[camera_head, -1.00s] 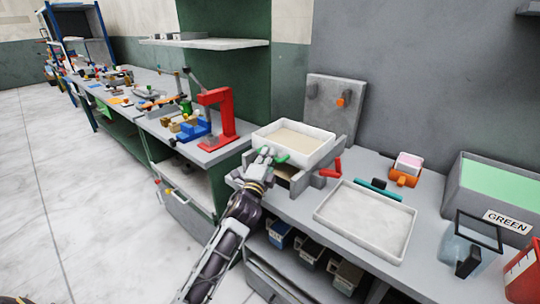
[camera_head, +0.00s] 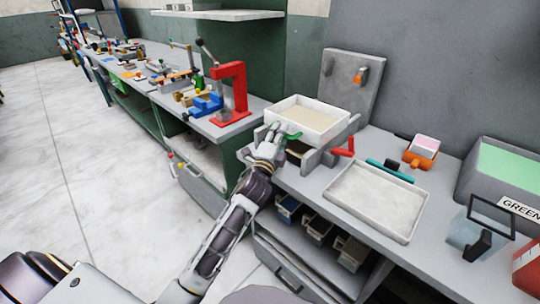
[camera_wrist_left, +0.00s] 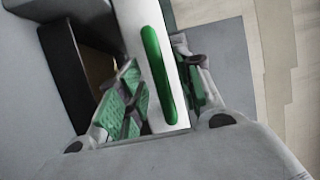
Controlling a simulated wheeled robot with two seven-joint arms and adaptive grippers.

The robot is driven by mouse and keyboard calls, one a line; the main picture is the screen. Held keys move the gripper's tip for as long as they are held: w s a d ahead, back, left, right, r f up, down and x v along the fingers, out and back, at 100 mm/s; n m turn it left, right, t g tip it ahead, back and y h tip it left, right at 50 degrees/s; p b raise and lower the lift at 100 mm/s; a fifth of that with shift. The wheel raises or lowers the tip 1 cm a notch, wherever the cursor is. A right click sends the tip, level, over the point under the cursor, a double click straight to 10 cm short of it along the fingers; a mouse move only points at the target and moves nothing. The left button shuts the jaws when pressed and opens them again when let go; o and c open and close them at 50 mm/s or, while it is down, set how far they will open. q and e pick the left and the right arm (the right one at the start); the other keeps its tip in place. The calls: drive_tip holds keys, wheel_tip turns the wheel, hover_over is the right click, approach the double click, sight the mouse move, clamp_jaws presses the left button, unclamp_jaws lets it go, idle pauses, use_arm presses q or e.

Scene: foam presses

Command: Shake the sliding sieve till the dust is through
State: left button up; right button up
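The sieve (camera_head: 322,117) is a white, shallow, square-walled box with a beige floor. It sits on a grey stand (camera_head: 316,157) on the bench. A green handle is on its near wall and shows in the left wrist view (camera_wrist_left: 159,72). My left gripper (camera_head: 281,134) is at that near wall. In the left wrist view its green-padded fingers (camera_wrist_left: 160,88) stand apart, one on each side of the handle and white wall. I cannot tell whether they touch it. My right gripper is out of view.
A white tray (camera_head: 377,200) of pale material lies right of the stand, with a red handle (camera_head: 343,147) between. A grey upright panel (camera_head: 350,84) stands behind. A red press (camera_head: 236,90) is at left. A green-filled bin (camera_head: 508,170) and a clear scoop (camera_head: 480,232) are at right.

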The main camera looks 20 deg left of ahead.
use_arm(q)
drive_tip(key=s+f, duration=0.2)
drive_tip(key=s, duration=0.8)
drive_tip(key=shift+s+d, duration=0.25)
drive_tip(key=shift+s, duration=0.15)
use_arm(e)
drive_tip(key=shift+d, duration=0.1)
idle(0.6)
use_arm(q)
drive_tip(key=shift+s+a+f+m+g+h+p, duration=0.1)
drive_tip(key=shift+s+a+m+g+h+p, duration=0.05)
drive_tip(key=shift+a+m+h+p, duration=1)
drive_tip(key=shift+s+a+f+m+g+h+p, duration=0.15)
drive_tip(key=shift+a+m+h+p, duration=0.6)
drive_tip(key=shift+h, duration=0.75)
drive_tip(key=shift+s+a+r+m+g+h+p, duration=0.1)
drive_tip(key=shift+s+a+m+g+h+p, duration=0.1)
drive_tip(key=shift+a+m+h+p, duration=0.85)
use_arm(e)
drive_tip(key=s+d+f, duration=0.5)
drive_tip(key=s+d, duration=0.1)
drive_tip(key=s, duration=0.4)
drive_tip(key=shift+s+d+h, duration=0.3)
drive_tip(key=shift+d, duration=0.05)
use_arm(q)
drive_tip(key=shift+w+d+n+h, duration=0.25)
drive_tip(key=shift+d+h, duration=0.05)
drive_tip(key=shift+d, duration=0.1)
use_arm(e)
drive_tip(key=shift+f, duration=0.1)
